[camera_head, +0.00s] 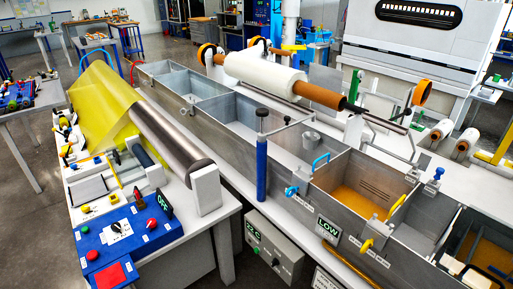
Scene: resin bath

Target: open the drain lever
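A long grey metal bath (233,112) runs diagonally through the view, split into compartments. One compartment holds amber resin (352,202). On its near outer wall are a small blue valve handle (292,190) and a yellow lever (367,246), each with a white label close by. The label text is too small to read, so I cannot tell which is the drain lever. The yellow lever stands tilted, beside a green sign reading LOW (327,230). Neither of my grippers shows in this view.
A blue control box (130,238) with buttons sits on the left bench. A grey box (272,252) with a green display stands below the bath. A blue post (262,165) rises at the near wall.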

